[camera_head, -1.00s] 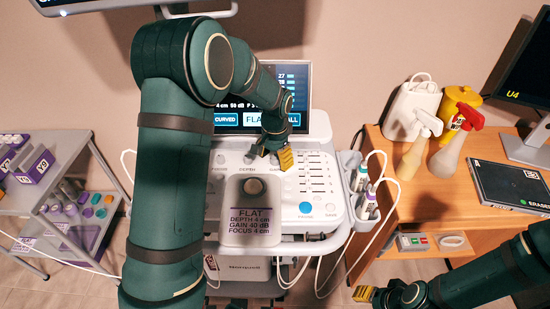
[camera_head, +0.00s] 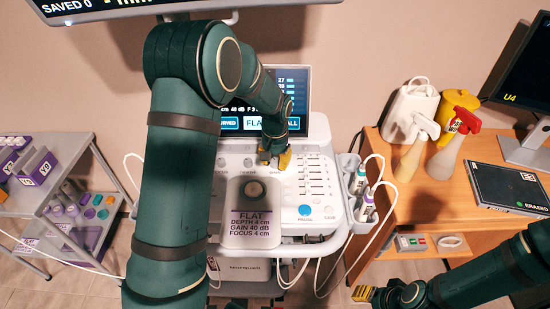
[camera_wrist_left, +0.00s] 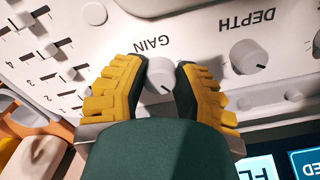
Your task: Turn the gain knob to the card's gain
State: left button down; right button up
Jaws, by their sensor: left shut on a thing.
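The gain knob (camera_wrist_left: 160,76) is a light grey round knob under the GAIN label, with a dark pointer line. My left gripper (camera_wrist_left: 161,90) is shut on it, one yellow-padded finger on each side. In the head view my left gripper (camera_head: 276,162) is at the top of the ultrasound console (camera_head: 328,218) and hides the knob. The card (camera_head: 250,222) reads FLAT, depth 4 cm, gain 40 dB, focus 4 cm. The screen (camera_head: 296,122), partly behind my arm, seems to read 40 dB. My right gripper (camera_head: 376,294) is low at the right, away from the console; its opening is unclear.
The depth knob (camera_wrist_left: 248,56) is beside the gain knob, and sliders (camera_wrist_left: 48,50) are on its other side. Probes (camera_head: 366,195) with cables hang at the console's right. A desk (camera_head: 420,215) with spray bottles (camera_head: 412,150) is at right, a cart (camera_head: 60,190) at left.

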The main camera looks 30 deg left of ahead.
aim_at(275, 161)
pick_arm(q)
jog(key=shift+n+p, duration=0.55)
jog(key=shift+n, duration=0.65)
jog(key=shift+f, duration=0.1)
jog(key=c, duration=0.6)
grip_release()
notch_tip(275, 161, up, 12)
jog(key=shift+r, duration=0.1)
